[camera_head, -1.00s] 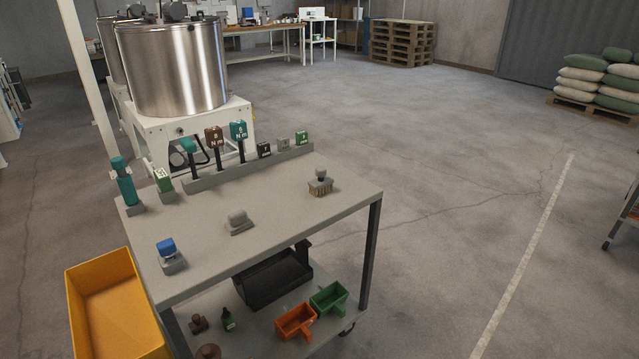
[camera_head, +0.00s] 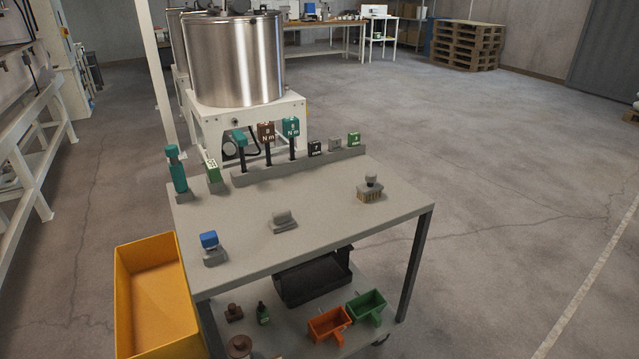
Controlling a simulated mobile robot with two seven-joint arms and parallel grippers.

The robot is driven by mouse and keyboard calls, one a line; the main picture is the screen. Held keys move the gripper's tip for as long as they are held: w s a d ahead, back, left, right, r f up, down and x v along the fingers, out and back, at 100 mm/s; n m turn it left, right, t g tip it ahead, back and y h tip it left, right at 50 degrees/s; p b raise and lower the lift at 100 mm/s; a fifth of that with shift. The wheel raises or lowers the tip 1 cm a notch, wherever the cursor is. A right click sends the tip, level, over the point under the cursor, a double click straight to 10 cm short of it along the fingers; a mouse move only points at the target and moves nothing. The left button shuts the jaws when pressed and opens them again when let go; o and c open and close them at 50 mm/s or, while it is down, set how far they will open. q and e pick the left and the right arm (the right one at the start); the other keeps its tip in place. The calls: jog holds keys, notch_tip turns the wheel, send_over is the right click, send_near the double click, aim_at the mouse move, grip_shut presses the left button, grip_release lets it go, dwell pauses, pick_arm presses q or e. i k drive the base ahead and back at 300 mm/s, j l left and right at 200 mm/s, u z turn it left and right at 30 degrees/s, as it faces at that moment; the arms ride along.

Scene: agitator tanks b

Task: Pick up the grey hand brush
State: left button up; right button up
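A small brush (camera_head: 369,190) with a grey knob on top and tan bristles below stands upright on the right part of the grey cart's top (camera_head: 330,229). It looks like the grey hand brush. A second grey object (camera_head: 283,219), a rounded block on a flat base, sits near the middle of the same top; I cannot tell exactly what it is. Neither of my grippers is in view, and nothing touches the brush.
A blue-capped item (camera_head: 209,241) and a teal tool (camera_head: 175,169) stand at the left. A rack (camera_head: 300,160) of tools lines the back edge. A yellow bin (camera_head: 152,300) stands left of the cart. The floor to the right is clear.

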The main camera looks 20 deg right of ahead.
aim_at(373, 190)
jog(key=i+l+u, duration=0.1)
jog(key=l+u, duration=0.55)
jog(key=l, duration=0.15)
jog(key=l+u, duration=0.2)
jog(key=l, duration=0.75)
